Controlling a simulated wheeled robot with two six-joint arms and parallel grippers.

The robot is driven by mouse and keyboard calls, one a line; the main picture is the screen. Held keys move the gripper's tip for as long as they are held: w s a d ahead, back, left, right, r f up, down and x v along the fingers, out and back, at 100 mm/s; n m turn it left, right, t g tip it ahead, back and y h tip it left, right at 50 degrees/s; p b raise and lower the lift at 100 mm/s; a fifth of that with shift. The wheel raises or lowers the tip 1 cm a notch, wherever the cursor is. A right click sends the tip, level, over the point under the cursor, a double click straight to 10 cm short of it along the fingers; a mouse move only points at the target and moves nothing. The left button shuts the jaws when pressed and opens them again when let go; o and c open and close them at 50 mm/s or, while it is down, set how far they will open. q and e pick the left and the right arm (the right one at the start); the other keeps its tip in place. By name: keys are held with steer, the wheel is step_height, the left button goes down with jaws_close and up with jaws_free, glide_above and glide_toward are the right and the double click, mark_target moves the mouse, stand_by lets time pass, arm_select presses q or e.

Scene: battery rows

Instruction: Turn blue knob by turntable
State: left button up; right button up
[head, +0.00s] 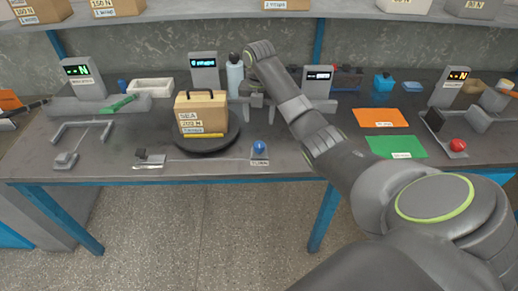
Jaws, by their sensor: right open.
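The blue knob (259,147) stands upright on a small labelled plate at the front edge of the bench, right of the turntable. The round dark turntable (232,141) carries a cardboard box (201,113) with a dark handle, marked "SEA 202 N". My right arm reaches in from the right, over the bench. My right gripper (258,106) points down behind the knob, apart from it and right of the box. It is open and looks empty.
Orange (381,118) and green (397,147) mats lie on the right. A red knob (458,145) stands at the far right. A white tray (150,87), a bottle (235,77) and display units stand at the back. A shelf with boxes hangs above.

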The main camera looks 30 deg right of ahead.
mark_target(259, 145)
step_height(259, 145, down, 12)
steer(key=shift+p, duration=0.7)
steer(key=c, duration=1)
